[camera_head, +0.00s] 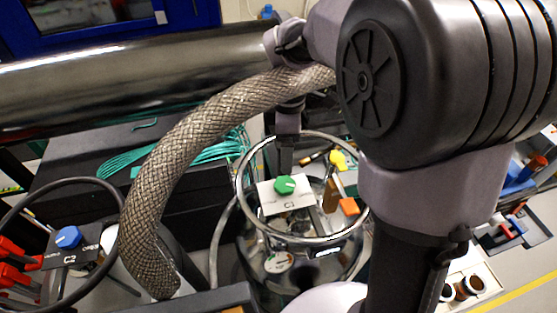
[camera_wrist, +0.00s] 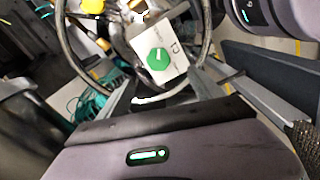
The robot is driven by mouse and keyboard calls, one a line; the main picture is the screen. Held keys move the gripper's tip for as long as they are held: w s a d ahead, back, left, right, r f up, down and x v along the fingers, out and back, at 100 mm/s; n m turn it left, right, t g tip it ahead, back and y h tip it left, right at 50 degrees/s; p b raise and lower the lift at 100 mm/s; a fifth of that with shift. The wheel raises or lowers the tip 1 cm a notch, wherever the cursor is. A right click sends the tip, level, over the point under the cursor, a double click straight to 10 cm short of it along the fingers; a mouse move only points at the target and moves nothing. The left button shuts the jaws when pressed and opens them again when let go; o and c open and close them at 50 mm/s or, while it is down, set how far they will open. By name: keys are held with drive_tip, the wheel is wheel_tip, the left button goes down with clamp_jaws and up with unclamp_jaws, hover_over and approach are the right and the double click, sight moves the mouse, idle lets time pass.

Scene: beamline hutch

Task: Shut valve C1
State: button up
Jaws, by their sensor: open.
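Valve C1 has a green knob (camera_head: 285,185) on a white plate marked C1 (camera_head: 291,203), inside a round metal ring. In the wrist view the green knob (camera_wrist: 158,59) lies beyond my fingers, close to the line between them. My gripper (camera_head: 286,160) points down just above and behind the knob in the head view. It also shows in the wrist view (camera_wrist: 163,98), with its fingers apart and nothing between them. I cannot tell whether a finger touches the knob.
The metal ring (camera_head: 240,190) surrounds C1. A yellow knob (camera_head: 337,159) and an orange block (camera_head: 349,206) are close to its right. A braided hose (camera_head: 165,180) arches at left. A blue knob (camera_head: 68,237) on the C2 plate is further left. A large pipe (camera_head: 90,85) crosses behind.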

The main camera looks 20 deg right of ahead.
sight(285, 184)
drive_tip(key=f, duration=0.4)
drive_tip(key=f+b, duration=0.1)
drive_tip(key=f, duration=0.8)
drive_tip(key=shift+w+a+f+b, duration=0.1)
drive_tip(key=shift+w+f+b, duration=0.2)
drive_tip(key=shift+f+b, duration=0.1)
drive_tip(key=shift+r, duration=0.1)
drive_tip(key=shift+c, duration=0.3)
drive_tip(key=c, duration=1.3)
